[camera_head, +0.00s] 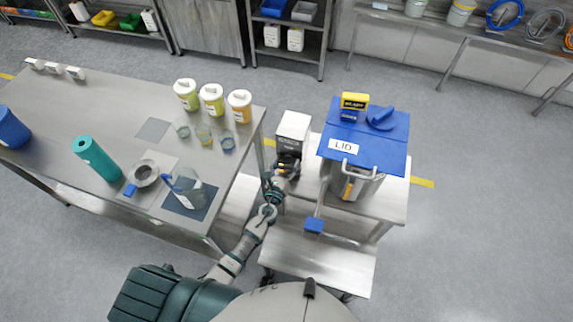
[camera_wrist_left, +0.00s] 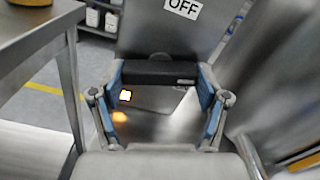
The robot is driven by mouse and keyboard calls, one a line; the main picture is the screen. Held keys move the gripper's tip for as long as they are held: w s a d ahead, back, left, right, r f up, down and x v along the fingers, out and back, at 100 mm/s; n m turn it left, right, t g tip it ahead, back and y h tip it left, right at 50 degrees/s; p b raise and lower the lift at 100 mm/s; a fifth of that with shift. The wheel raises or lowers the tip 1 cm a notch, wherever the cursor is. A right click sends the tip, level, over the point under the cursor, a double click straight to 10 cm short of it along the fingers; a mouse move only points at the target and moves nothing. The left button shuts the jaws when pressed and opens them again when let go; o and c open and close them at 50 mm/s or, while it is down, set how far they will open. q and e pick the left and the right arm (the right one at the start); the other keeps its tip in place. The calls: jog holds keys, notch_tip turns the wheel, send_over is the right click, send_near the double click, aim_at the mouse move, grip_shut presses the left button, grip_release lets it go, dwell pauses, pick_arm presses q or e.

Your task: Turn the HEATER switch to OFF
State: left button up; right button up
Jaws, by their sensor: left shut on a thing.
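The HEATER switch shows in the left wrist view as a black bar-shaped handle (camera_wrist_left: 158,73), lying about level across the picture with a small light mark near its right end. An OFF label (camera_wrist_left: 183,8) is on the grey panel above it. My left gripper (camera_wrist_left: 160,78) is shut on the handle, with a blue-padded finger at each end. An orange lit spot (camera_wrist_left: 125,96) shows below the handle. In the head view my left gripper (camera_head: 284,171) is at the front of the small control box (camera_head: 293,127), hiding most of the switch. My right gripper is not in view.
A steel machine with a blue lid (camera_head: 370,145) stands right of the box. The table (camera_head: 110,95) at left holds jars, beakers, a teal cylinder (camera_head: 95,158) and a pitcher (camera_head: 187,187). Open floor lies at right.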

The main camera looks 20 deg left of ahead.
pick_arm(q)
jog(key=n+b, duration=0.1)
jog(key=n, duration=0.3)
jog(key=shift+f+n+b, duration=0.1)
jog(key=shift+n+b, duration=0.2)
jog(key=shift+b, duration=0.1)
jog(key=shift+n+b, duration=0.35)
jog(key=shift+n, duration=0.55)
jog(key=n, duration=0.2)
jog(key=shift+n+b, duration=0.35)
jog(key=shift+n, duration=0.05)
jog(key=n, duration=0.2)
jog(key=shift+n, duration=0.3)
jog(key=shift+n+b, duration=0.3)
jog(key=shift+n, duration=0.9)
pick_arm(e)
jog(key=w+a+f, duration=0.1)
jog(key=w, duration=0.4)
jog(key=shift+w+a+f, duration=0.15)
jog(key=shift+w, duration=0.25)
pick_arm(q)
jog(key=shift+n, duration=0.3)
jog(key=o, duration=1.2)
jog(key=shift+c, duration=0.2)
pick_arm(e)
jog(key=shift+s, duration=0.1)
